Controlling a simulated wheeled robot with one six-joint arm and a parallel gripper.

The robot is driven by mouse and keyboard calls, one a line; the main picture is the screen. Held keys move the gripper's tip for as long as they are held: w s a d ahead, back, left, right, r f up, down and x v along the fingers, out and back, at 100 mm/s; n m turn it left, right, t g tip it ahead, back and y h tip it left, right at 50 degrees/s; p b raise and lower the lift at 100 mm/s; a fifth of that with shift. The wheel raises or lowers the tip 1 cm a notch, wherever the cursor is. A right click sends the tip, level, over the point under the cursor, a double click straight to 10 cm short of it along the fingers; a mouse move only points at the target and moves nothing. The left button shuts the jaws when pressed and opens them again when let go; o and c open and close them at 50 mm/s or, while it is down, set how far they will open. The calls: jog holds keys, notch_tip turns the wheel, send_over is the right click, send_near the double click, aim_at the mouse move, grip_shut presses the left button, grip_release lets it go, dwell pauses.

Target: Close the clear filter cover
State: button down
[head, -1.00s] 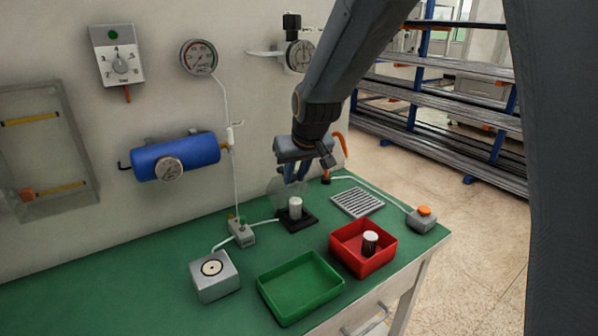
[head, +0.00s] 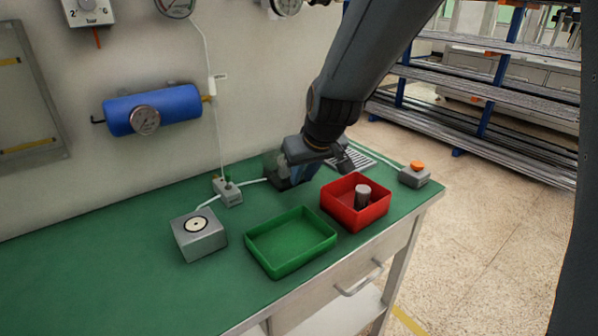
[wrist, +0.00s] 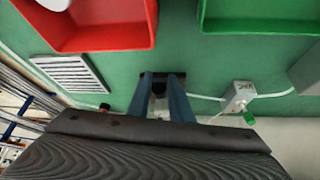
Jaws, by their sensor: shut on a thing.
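The clear filter cover (head: 271,161) shows only as a faint, see-through patch at the back of the bench, left of my gripper. My gripper (head: 296,174) is low over the black filter base (head: 279,184) and hides most of it and the white filter element. In the wrist view my two blue fingers (wrist: 161,82) point at the black base (wrist: 161,75). They are shut on the clear cover, a pale glassy shape (wrist: 160,104) between them. The cover's exact angle and whether it touches the base are hard to tell.
A red bin (head: 331,207) holding a dark cylinder with a pale top (head: 362,195) stands close on the right. A green tray (head: 250,242) is in front. A grey grille (head: 362,159), an orange-button box (head: 414,175) and a small valve block (head: 228,192) are nearby.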

jog(key=c, duration=2.5)
grip_release()
jog(key=shift+s+d+f, duration=0.15)
jog(key=shift+s+f, duration=0.05)
jog(key=shift+f, duration=0.5)
jog(key=o, duration=0.4)
jog(key=shift+w+d, duration=0.15)
jog(key=shift+w, duration=0.05)
jog(key=o, duration=0.5)
jog(key=shift+r, duration=0.15)
jog(key=shift+a, duration=0.2)
jog(key=shift+s, duration=0.1)
jog(key=shift+v, duration=3.9)
